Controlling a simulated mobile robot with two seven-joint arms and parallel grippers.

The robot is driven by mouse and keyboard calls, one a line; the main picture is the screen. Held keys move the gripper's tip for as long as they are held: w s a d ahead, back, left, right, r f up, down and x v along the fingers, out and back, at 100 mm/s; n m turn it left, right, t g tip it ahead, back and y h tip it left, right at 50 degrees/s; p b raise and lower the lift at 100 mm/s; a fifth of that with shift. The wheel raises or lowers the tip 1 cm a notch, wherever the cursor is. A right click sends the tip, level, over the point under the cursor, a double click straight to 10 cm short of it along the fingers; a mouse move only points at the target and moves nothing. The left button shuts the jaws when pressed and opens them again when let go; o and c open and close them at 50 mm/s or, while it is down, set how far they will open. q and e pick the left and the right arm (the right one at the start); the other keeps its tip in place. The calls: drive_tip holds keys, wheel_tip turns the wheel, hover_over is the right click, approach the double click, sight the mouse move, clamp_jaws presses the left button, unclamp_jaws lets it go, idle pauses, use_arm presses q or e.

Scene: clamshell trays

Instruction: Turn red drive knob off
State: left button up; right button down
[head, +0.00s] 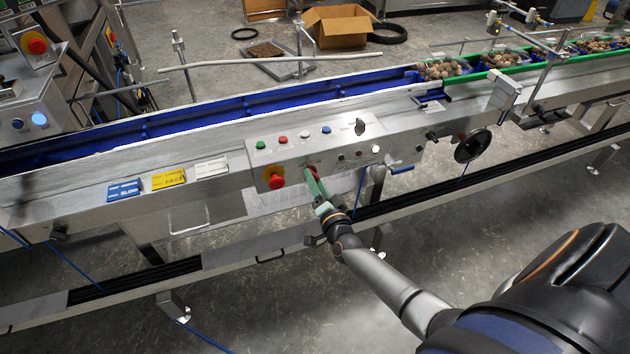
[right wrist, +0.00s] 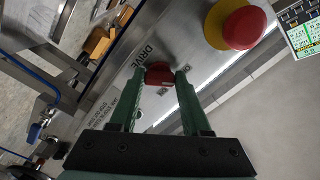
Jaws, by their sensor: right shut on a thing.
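The red drive knob (right wrist: 160,75) is on the metal control panel, beside the printed word DRIVE in the right wrist view. My right gripper (right wrist: 160,90) has its two green fingers on either side of the knob and is shut on it. In the head view my right gripper (head: 314,184) reaches up to the panel's front face. The knob (head: 313,170) is mostly hidden there by the green fingers. Its exact turn angle is hard to read. My left gripper is not in view.
A red emergency stop on a yellow base (head: 273,177) sits just left of the knob. Coloured buttons (head: 283,140) line the panel's top. A black handwheel (head: 473,145) is to the right. Behind runs the blue conveyor (head: 240,105), with filled trays (head: 443,69) at the right.

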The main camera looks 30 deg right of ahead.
drive_tip(key=shift+c, duration=1.8)
unclamp_jaws()
drive_tip(key=p+v, duration=0.1)
drive_tip(key=v, duration=1.1)
drive_tip(key=shift+s+p, duration=0.3)
drive_tip(key=shift+p, duration=0.05)
drive_tip(key=shift+a, duration=0.1)
drive_tip(key=s+a+n+g+y+p, duration=0.6)
drive_tip(key=s+a+n+g+p, duration=0.1)
drive_tip(key=s+a+n, duration=0.7)
drive_tip(key=shift+s+n+g+y+p, duration=0.4)
drive_tip(key=shift+n+g, duration=0.1)
drive_tip(key=shift+n, duration=0.4)
